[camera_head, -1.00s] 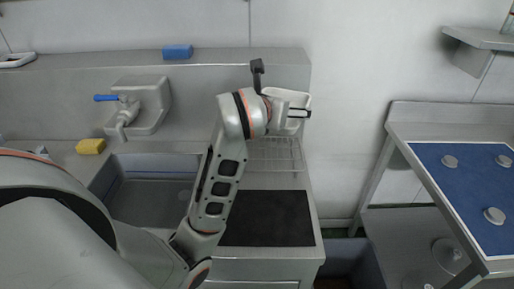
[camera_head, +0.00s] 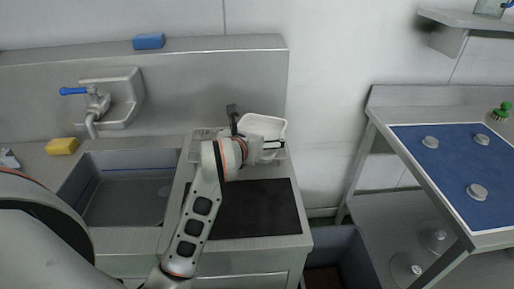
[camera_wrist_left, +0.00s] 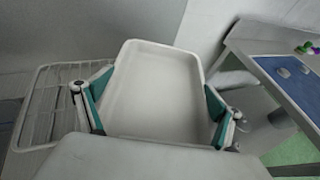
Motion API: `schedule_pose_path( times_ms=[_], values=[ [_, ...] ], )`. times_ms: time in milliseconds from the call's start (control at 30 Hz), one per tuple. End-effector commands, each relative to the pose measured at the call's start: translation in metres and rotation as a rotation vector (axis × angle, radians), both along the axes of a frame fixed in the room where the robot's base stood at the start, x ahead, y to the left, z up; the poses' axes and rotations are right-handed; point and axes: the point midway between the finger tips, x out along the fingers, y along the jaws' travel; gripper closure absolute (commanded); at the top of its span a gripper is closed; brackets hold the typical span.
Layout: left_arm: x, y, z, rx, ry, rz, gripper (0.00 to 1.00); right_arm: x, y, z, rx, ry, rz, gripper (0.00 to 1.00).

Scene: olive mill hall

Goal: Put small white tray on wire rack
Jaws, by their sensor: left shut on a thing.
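The small white tray (camera_head: 264,127) is held by my left gripper (camera_head: 256,143) over the right part of the wire rack. In the left wrist view the tray (camera_wrist_left: 155,90) sits between the teal pads of the left gripper (camera_wrist_left: 158,105). The wire rack (camera_head: 200,150) lies on the steel counter behind the black mat, partly hidden by my arm and the tray. In the left wrist view the rack (camera_wrist_left: 50,105) shows to the left of the tray. I cannot tell whether the tray touches the rack. My right gripper is not in view.
A sink (camera_head: 125,190) with a blue-handled tap (camera_head: 92,103) lies left. A yellow sponge (camera_head: 62,146) rests on the counter and a blue sponge (camera_head: 149,41) on the back ledge. A black mat (camera_head: 245,208) lies in front. A table with a blue top (camera_head: 455,165) stands right.

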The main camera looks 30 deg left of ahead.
Motion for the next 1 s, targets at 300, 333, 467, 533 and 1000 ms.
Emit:
schedule_pose_path(
  times_ms=[300,333,467,533,1000],
  values=[
    [-0.001,0.0,-0.04,0.0,0.002,0.0,0.35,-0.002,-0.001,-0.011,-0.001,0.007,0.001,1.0],
    [0.0,0.0,-0.041,-0.001,0.001,0.0,0.35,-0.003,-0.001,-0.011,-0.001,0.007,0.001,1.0],
    [0.0,0.0,-0.041,0.0,-0.002,0.0,0.35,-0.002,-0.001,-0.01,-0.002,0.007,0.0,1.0],
    [0.0,0.0,-0.041,0.0,-0.002,0.0,0.35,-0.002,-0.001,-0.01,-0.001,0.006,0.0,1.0],
    [0.0,0.0,-0.044,0.0,0.001,0.0,0.0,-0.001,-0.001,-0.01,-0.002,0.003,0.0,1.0]
  ],
)
